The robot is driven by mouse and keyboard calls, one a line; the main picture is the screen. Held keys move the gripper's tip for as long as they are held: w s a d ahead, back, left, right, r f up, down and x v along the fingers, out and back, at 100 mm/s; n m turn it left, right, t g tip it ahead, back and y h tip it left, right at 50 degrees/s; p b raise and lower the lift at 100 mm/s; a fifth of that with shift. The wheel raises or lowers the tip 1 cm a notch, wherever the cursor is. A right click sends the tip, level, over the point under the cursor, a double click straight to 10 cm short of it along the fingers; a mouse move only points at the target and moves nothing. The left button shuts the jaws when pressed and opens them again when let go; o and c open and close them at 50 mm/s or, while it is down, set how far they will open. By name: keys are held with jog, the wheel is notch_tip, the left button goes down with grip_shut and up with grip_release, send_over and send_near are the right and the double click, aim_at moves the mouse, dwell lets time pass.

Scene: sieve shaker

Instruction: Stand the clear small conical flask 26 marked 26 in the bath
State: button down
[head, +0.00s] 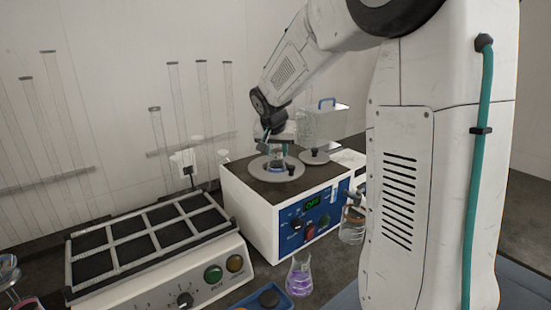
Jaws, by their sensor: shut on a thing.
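The bath (254,213) is a white box with a dark top and a blue front panel whose display reads OFF. A grey ring (258,170) surrounds a round opening in its top. My gripper (278,150) points down over this opening, shut on a small clear glass vessel (278,162), which I take to be the conical flask 26. The vessel is at or just inside the opening. Its mark is too small to read, and I cannot tell whether its base touches anything.
A round lid (315,157) with a black knob lies on the bath top at right. A flask of purple liquid (299,278) stands in front of the bath, near a blue tray (250,305). A clear glass vessel (352,232) is at right. A gridded shaker (150,245) fills the left.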

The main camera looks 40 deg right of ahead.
jog(key=shift+f, duration=1.2)
jog(key=shift+f, duration=0.1)
jog(key=c, duration=1)
grip_release()
jog(key=shift+o, duration=0.2)
jog(key=v, duration=1.1)
jog(key=s+a+f+n+g+y, duration=0.1)
jog(key=s+a+n, duration=0.2)
jog(key=s, duration=0.7)
jog(key=s+a+f+n+g+y, duration=0.1)
jog(key=s+a+f+n, duration=0.1)
jog(key=s+a, duration=0.5)
jog(key=s+a+f+n+g+y, duration=0.1)
jog(key=s+a, duration=0.4)
jog(key=s, duration=0.9)
jog(key=f+n+y, duration=0.1)
jog(key=n, duration=0.1)
jog(key=shift+a+n, duration=0.3)
jog(key=shift+a, duration=0.05)
